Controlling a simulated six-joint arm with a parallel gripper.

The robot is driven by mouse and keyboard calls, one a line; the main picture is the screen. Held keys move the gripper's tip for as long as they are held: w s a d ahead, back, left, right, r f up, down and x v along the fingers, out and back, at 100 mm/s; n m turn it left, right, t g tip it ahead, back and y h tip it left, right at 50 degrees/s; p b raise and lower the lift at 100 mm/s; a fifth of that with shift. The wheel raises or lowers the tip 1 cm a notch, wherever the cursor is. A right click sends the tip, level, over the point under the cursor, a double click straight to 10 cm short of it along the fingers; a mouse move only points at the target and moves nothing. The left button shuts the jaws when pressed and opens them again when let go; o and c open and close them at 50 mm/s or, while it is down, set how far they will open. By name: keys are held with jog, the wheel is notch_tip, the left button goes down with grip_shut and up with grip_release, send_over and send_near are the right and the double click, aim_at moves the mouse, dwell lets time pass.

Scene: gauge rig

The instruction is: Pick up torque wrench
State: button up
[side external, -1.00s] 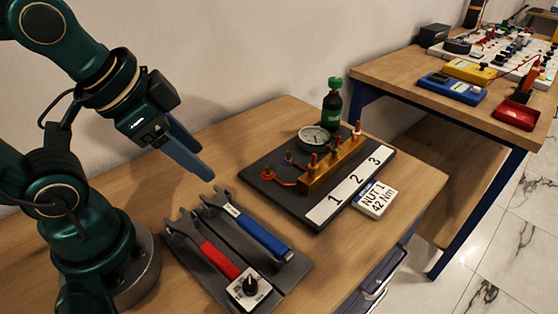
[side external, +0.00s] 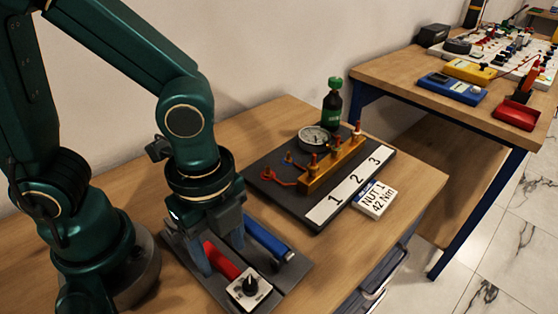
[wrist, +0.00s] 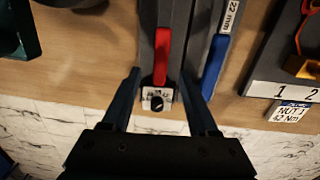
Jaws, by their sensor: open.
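A wrench with a red handle (side external: 221,262), which I take to be the torque wrench, lies in a dark grey tray (side external: 292,277). A white dial block with a black knob (side external: 249,290) sits at its handle end. The red handle (wrist: 163,55) is also in the wrist view. My gripper (side external: 221,250) is open and points down over the tray. In the wrist view my gripper's fingers (wrist: 160,74) stand on either side of the red handle, apart from it. Its exact height above the handle is hard to tell. My arm hides the wrench's head in the side view.
A blue-handled wrench (side external: 267,238) marked 22 mm lies parallel, close to the right finger. A dark board (side external: 282,202) with a gauge (side external: 314,137), posts and numbers 1 to 3 stands to the right. A card reading NUT 1, 42 Nm (side external: 374,199) lies beside it.

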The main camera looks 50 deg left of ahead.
jog(key=shift+f, duration=1.3)
jog(key=shift+c, duration=0.3)
grip_shut()
